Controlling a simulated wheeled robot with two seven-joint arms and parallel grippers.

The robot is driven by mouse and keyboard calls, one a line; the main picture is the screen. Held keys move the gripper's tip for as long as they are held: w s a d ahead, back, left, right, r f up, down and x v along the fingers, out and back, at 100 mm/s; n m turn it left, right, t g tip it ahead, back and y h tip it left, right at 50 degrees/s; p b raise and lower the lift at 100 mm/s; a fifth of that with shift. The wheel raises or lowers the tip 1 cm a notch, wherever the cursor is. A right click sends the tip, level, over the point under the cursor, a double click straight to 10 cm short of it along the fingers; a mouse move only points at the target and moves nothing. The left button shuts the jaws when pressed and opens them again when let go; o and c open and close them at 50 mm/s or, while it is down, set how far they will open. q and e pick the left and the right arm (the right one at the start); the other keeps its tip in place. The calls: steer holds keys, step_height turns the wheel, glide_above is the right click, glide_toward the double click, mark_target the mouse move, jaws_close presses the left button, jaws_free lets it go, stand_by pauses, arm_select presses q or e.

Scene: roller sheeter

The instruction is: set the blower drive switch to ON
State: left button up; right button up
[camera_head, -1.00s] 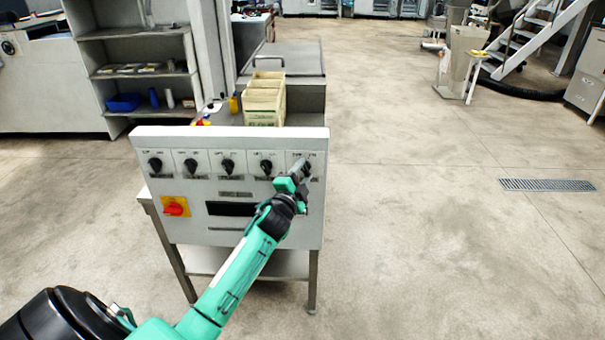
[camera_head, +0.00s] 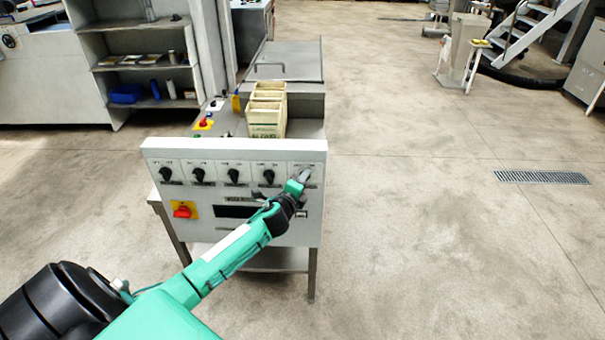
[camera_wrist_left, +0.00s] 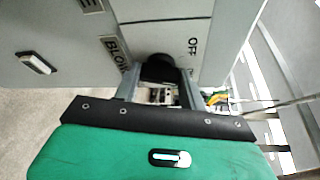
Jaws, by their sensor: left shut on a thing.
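The light grey control panel (camera_head: 235,149) has a row of black rotary switches. The blower drive switch is the one at the right end and is mostly hidden behind my left gripper (camera_head: 304,177) in the head view. In the left wrist view its black knob (camera_wrist_left: 160,70) sits between the two fingers of my left gripper (camera_wrist_left: 158,88), which is shut on it. Part of a "BLOW" label and the word "OFF" show around the knob. The direction of the knob's pointer cannot be told. My right gripper is not in view.
Another black switch (camera_head: 269,176) is close on the left. A red rotary switch on a yellow plate (camera_head: 183,210) is at the panel's lower left. Cream crates (camera_head: 266,112) stand behind the panel.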

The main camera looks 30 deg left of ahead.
arm_select(q)
steer(key=shift+m+g+p, duration=0.3)
steer(key=shift+m+p, duration=0.2)
steer(key=shift+p, duration=0.25)
steer(key=o, duration=1)
steer(key=shift+s, duration=0.1)
steer(key=b+v, duration=0.3)
steer(key=v, duration=1)
steer(key=shift+s+r, duration=0.1)
steer(key=shift+s, duration=0.2)
